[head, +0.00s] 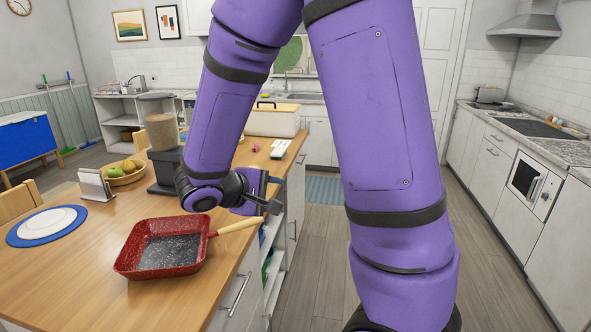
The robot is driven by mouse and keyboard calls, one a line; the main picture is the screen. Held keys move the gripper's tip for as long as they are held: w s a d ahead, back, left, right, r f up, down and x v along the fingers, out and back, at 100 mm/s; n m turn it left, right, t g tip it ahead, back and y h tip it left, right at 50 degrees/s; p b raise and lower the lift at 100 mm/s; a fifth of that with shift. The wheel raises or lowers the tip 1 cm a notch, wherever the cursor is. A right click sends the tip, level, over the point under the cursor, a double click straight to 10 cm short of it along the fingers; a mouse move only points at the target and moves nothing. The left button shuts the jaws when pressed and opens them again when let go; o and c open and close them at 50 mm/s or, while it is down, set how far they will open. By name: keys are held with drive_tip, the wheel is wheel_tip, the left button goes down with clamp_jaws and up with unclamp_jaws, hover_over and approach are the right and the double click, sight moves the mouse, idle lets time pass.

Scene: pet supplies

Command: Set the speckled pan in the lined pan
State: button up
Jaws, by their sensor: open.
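A square red pan (190,262) with a dark, white-speckled inside sits upright on the wooden counter in the head view. Its pale wooden handle (238,227) points right, toward the counter's edge. My gripper (272,197) is open at the far side of the handle's end, close to it. I cannot tell whether it touches the handle, and the fingers are partly hidden by the wrist. I see only one pan; no separate lined pan can be made out.
A blue-rimmed plate (47,226) lies left on the counter (95,290). A fruit bowl (126,174), a white stand (97,185) and a dark appliance with a clear container (162,131) stand behind the pan. A lidded box (272,121) is farther back. The counter's front left is clear.

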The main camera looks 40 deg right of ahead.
drive_tip(key=s+a+r+m+t+y, duration=0.1)
drive_tip(key=s+a+r+t+y, duration=0.1)
drive_tip(key=s+r+y, duration=0.4)
drive_tip(key=s+a+r+m+t+y, duration=0.2)
drive_tip(key=s+a+r+y, duration=0.3)
drive_tip(key=s, duration=0.4)
drive_tip(key=shift+s+r+t+y, duration=0.35)
drive_tip(key=shift+r+t+y, duration=0.45)
drive_tip(key=shift+r, duration=0.5)
